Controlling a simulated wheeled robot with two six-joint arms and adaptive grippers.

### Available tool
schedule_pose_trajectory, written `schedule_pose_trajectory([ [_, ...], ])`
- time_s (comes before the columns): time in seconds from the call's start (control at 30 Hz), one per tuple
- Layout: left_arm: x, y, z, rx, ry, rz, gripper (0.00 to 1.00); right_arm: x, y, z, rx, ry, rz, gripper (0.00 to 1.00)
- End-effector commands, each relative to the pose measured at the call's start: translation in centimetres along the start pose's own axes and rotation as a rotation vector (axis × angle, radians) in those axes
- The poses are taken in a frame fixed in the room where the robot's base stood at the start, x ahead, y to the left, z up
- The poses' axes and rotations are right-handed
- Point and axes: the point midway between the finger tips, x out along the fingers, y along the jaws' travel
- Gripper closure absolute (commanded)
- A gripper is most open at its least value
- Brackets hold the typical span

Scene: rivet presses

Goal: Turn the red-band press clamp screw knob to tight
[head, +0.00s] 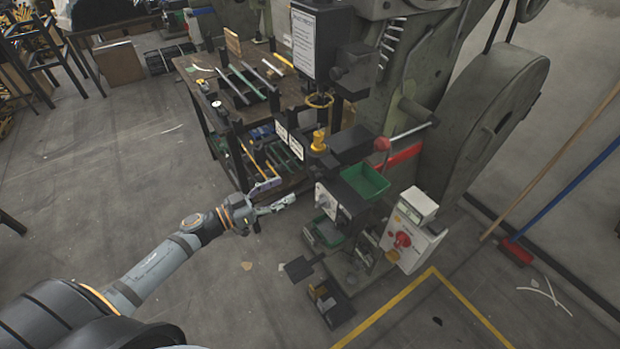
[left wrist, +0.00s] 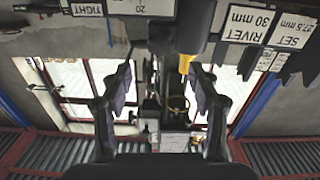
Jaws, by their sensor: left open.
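The red-band press (head: 403,157) is the large grey-green machine at the centre right of the head view, with a red band on its body. A yellow knob (head: 318,140) stands on its dark front part. In the left wrist view, a TIGHT label (left wrist: 87,10) is upside down at the top, and a dark rounded part with a yellow tip (left wrist: 184,65) hangs ahead of the fingers. I cannot tell surely which part is the clamp screw knob. My left gripper (head: 277,197) is open and empty, left of and below the press front; its fingers also show in the wrist view (left wrist: 160,92).
A green tray (head: 365,181) and a red-ball lever (head: 382,144) sit by the press front. A white box with a red switch (head: 403,240) stands lower right. A dark workbench (head: 200,68) is behind the gripper.

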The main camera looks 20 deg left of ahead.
Motion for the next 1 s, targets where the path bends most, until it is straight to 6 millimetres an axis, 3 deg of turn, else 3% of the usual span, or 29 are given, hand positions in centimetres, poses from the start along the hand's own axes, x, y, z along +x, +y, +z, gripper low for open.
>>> schedule_pose_trajectory([
  [0.3,5.9,-0.1,-0.4,-0.005,0.009,-0.007,0.39,-0.5,-0.1,-0.1,0.001,0.001,-0.001,0.68],
  [0.5,8.7,-0.1,-0.1,-0.003,0.004,-0.006,0.39,-0.7,-0.1,-0.1,0.001,0.001,-0.001,0.68],
  [0.87,9.3,-0.1,0.1,-0.002,0.0,-0.004,0.39,-0.7,-0.1,-0.2,0.001,0.002,-0.001,0.68],
  [1.0,9.3,-0.1,0.1,-0.002,0.0,-0.004,0.58,-0.7,0.0,-0.2,0.001,0.002,-0.001,0.68],
])
